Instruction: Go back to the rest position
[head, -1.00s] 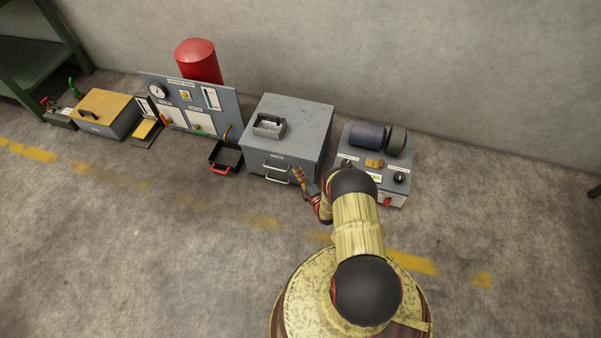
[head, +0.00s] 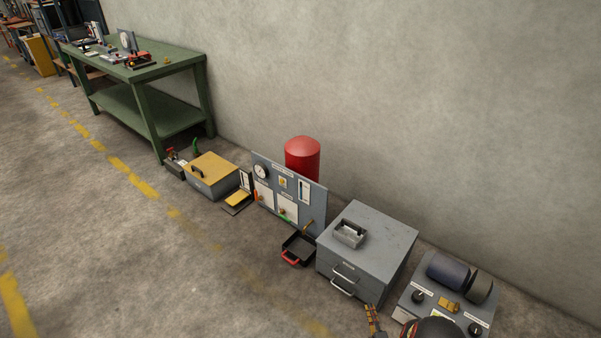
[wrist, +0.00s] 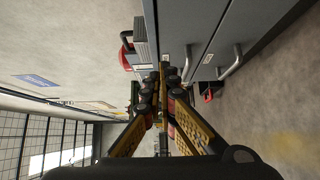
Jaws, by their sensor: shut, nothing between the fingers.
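My gripper (wrist: 162,88) shows in the wrist view with its two yellow-and-black fingers drawn together and nothing between them. In the head view only a small part of my gripper (head: 373,320) shows at the bottom edge, in front of the grey drawer cabinet (head: 372,240) and left of the grey motor unit (head: 440,300). The cabinet's drawer handles (wrist: 231,63) show at the upper right in the wrist view. The gripper appears apart from the cabinet. No flanged spool can be made out for certain.
A black tray with a red handle (head: 298,248), a gauge panel (head: 290,192), a red cylinder (head: 302,157) and a yellow-topped box (head: 211,170) line the wall. A green workbench (head: 150,95) stands at the far left. The floor in front (head: 120,240) is clear.

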